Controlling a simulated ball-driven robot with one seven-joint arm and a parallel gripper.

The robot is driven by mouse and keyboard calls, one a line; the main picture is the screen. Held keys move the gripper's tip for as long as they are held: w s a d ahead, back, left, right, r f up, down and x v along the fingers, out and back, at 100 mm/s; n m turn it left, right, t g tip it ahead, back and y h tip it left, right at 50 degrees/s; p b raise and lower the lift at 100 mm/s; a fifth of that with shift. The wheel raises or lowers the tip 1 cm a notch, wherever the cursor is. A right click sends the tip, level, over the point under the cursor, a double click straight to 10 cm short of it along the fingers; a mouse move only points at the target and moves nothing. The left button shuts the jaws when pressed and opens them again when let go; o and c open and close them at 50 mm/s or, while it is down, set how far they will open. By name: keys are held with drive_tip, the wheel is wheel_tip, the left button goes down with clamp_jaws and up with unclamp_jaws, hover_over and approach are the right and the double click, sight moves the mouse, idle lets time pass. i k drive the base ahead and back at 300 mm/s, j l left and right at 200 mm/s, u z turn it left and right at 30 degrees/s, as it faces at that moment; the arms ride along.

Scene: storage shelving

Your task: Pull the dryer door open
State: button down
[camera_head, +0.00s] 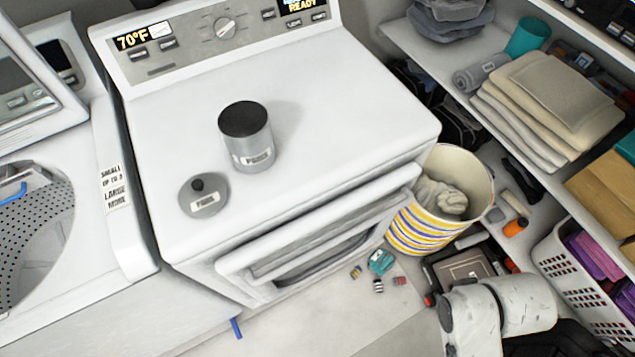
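The white dryer (330,110) stands in the middle of the head view, with its control panel (225,35) along the back. Its door (240,268) is on the front face, seen steeply from above, with a pale bar across it and a dark area below. I cannot tell from this angle whether the door is fully shut or slightly ajar. Parts of my white arm (520,303) show at the lower right, apart from the door. My gripper's fingers do not show.
A metal canister (246,140) and its lid (204,195) are on the dryer top. A striped basket (440,210) stands close by the dryer's right front corner. Small items (380,262) lie on the floor before the door. Shelving (500,125) fills the right, a washer (120,200) the left.

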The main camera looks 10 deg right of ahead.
sight(268, 267)
drive_tip(key=k+j+u, duration=0.1)
drive_tip(key=k, duration=0.3)
drive_tip(key=k+j+u, duration=0.1)
drive_tip(key=k, duration=0.35)
drive_tip(key=i+l, duration=0.45)
